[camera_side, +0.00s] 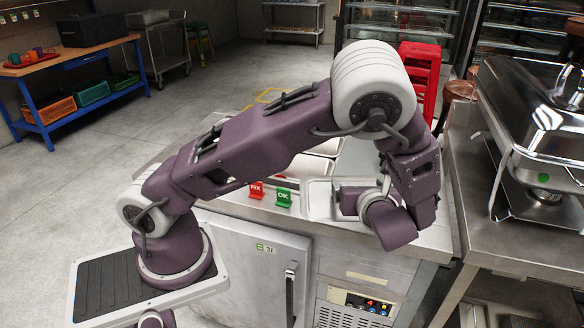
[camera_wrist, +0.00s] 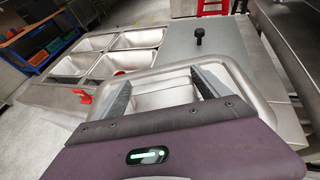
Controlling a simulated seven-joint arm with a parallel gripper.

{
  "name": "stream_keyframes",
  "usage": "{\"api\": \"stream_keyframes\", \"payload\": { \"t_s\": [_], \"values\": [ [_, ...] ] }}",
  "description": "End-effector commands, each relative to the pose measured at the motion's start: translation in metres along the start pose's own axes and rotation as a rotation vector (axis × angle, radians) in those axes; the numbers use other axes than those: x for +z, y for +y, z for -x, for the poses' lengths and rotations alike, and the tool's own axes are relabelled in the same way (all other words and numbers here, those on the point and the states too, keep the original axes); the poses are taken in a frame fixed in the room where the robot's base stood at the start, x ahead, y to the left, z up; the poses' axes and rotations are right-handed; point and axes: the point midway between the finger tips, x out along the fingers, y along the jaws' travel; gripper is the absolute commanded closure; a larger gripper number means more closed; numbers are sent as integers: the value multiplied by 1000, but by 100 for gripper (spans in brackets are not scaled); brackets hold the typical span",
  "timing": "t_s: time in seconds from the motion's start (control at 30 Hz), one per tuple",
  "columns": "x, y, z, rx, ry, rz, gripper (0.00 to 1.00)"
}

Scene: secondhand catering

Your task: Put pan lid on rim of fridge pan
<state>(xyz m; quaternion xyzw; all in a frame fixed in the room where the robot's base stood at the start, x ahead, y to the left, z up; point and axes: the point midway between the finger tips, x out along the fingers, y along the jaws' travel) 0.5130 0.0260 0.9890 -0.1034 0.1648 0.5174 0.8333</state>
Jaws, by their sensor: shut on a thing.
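The pan lid (camera_wrist: 238,84) is a shiny steel rectangle with rounded corners and a raised edge, below my wrist camera. My gripper (camera_wrist: 160,80) has its two fingers apart inside that edge and is shut on the lid's middle part; the exact grip is partly hidden by my wrist. In the side view, the lid's left end (camera_side: 318,200) shows beside my wrist, low over the counter. The fridge pans (camera_wrist: 137,38) are steel wells at the upper left of the wrist view. I cannot tell whether the lid touches a pan rim.
A grey panel with a black knob (camera_wrist: 198,36) lies beyond the lid. A red FIX tag (camera_side: 257,190) and a green OK tag (camera_side: 284,197) hang on the counter's front edge. A steel chafing dish (camera_side: 545,120) stands on the right table. Red stools (camera_side: 420,75) stand behind.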

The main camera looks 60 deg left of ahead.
Motion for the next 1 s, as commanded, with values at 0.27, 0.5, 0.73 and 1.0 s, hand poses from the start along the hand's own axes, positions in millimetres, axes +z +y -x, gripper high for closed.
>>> {"api": "stream_keyframes", "payload": {
  "t_s": [0.27,0.5,0.73,1.0],
  "values": [
    [5,-1,-33,86,-6,35,69],
    [38,-19,-83,28,-10,10,69],
    [107,-11,-155,-138,-5,-49,69],
    [144,78,-225,-248,2,-98,69]
  ]
}}
